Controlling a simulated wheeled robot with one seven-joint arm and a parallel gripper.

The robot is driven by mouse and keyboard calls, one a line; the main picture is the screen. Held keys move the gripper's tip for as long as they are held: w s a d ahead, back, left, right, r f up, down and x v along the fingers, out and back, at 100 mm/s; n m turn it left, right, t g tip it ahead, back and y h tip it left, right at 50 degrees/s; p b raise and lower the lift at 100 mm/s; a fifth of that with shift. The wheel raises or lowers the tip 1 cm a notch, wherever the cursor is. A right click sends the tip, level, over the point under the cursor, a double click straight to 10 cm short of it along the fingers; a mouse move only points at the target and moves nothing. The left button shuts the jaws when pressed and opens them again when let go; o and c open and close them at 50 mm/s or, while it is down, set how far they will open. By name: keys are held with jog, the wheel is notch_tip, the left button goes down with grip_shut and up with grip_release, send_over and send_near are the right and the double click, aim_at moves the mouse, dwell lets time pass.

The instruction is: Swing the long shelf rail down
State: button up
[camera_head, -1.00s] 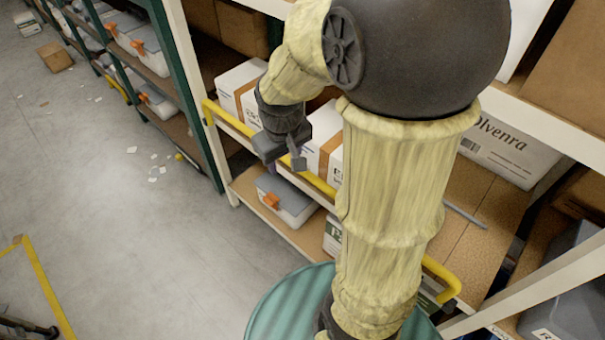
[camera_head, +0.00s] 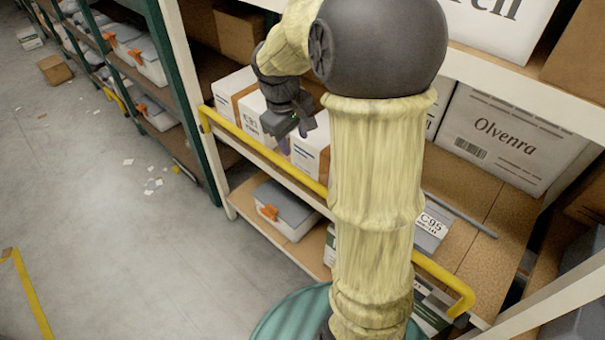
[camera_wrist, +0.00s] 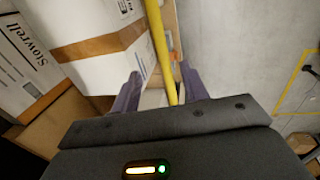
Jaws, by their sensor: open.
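The long yellow shelf rail (camera_head: 262,150) runs along the front of the middle shelf in the head view, with bent ends at left and right. My arm hides part of it. My gripper (camera_head: 297,138) is open and empty, above the rail and in front of the white boxes. In the wrist view the rail (camera_wrist: 160,42) passes lengthwise between the two spread fingers. The fingers look apart from it, but I cannot tell how far below the fingertips it lies.
White boxes with brown tape (camera_head: 232,88) stand close behind the rail. A grey-lidded bin (camera_head: 284,212) sits on the lower shelf. A large Olvenra carton (camera_head: 508,135) stands at right. A green upright (camera_head: 186,100) is at left. The aisle floor (camera_head: 110,240) is mostly clear, with paper scraps.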

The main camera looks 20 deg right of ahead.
aim_at(303, 175)
jog(key=d+f, duration=0.1)
jog(key=f, duration=0.4)
jog(key=d+f+b, duration=0.1)
jog(key=f, duration=0.4)
jog(key=w+f, duration=0.1)
jog(key=f, duration=0.4)
jog(key=shift+d, duration=0.4)
jog(key=shift+c, duration=0.4)
jog(key=shift+w, duration=0.1)
grip_shut()
